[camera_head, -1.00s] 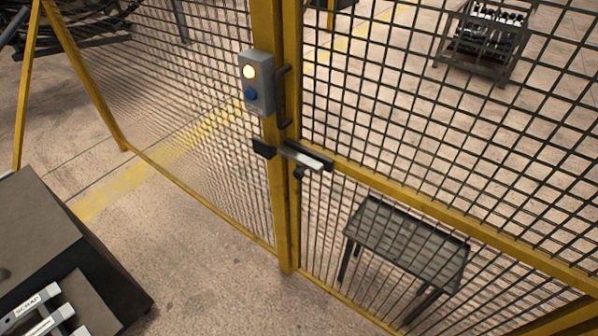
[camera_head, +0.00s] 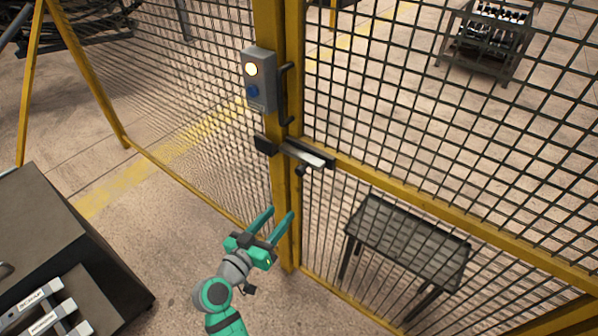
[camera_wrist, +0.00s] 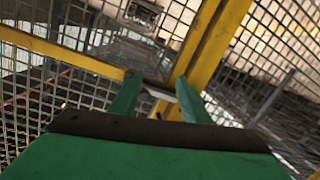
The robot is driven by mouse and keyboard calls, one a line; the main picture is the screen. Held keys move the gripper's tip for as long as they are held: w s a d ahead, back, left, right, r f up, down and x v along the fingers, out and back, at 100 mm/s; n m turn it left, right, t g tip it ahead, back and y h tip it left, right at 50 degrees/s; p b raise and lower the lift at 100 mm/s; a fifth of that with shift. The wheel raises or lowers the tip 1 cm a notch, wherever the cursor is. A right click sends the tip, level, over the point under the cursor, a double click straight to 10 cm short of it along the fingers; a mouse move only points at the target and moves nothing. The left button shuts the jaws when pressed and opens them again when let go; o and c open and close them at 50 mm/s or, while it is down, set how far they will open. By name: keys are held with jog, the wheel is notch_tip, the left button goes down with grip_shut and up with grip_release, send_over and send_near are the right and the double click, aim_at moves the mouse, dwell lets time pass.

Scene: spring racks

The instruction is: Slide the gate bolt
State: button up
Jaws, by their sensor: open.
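The gate bolt (camera_head: 304,155) is a light metal bar in a dark housing on the yellow gate frame, with a small dark knob (camera_head: 300,171) hanging below it. A dark catch block (camera_head: 265,145) sits on the post to its left. My green gripper (camera_head: 281,213) is open and empty, below and slightly left of the bolt, apart from it, with its fingers pointing up toward the gate. In the wrist view my two fingers (camera_wrist: 157,88) are spread, and the yellow post (camera_wrist: 215,45) rises beyond them. The bolt is blurred and hard to make out there.
A grey switch box (camera_head: 258,79) with a lit lamp and a blue button is on the post above the bolt. Yellow-framed wire mesh spans both sides. A dark cabinet (camera_head: 50,235) stands at left. A grey table (camera_head: 405,243) stands behind the mesh.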

aim_at(298, 173)
notch_tip(298, 173, up, 8)
jog(key=w+m+h, duration=0.2)
jog(key=m+h, duration=0.1)
jog(key=shift+g, duration=0.3)
jog(key=x, duration=1)
jog(key=shift+w+a+f, duration=0.1)
jog(key=shift+f, duration=0.1)
